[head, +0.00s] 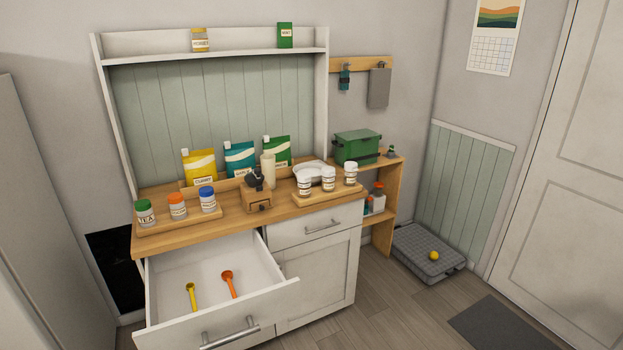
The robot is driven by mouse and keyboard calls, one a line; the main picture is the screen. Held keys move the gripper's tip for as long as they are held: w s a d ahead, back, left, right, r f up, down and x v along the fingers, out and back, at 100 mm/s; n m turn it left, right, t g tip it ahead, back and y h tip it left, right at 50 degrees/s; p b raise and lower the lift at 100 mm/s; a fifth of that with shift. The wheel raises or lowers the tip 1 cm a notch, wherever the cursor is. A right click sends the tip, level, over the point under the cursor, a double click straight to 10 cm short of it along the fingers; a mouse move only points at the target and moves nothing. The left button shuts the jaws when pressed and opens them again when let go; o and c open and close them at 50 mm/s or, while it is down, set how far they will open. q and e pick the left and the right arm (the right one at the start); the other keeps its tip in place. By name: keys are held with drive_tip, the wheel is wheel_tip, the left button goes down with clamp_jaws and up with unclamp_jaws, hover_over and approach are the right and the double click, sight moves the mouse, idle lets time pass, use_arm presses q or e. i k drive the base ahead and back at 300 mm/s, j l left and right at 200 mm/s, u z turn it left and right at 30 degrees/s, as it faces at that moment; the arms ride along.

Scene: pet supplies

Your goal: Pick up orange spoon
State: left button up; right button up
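An orange spoon (229,284) lies in the open white drawer (166,270) at the lower left of the head view. Its round scoop end points toward the back of the drawer and its handle toward the front. A yellow spoon (192,297) lies to its left, apart from it. Neither of my grippers shows in the head view.
The wooden counter (238,227) above the drawer holds jars, pouches, a wooden grinder (257,195) and a tray (328,194) of white jars. The drawer front with its metal handle (230,334) juts out over the floor. A grey cushion (425,252) lies at right.

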sight(227, 275)
drive_tip(key=i+l+u, duration=0.2)
drive_tip(key=i+u, duration=0.15)
drive_tip(key=i, duration=0.15)
drive_tip(key=i+l+u, duration=0.75)
drive_tip(key=i, duration=0.15)
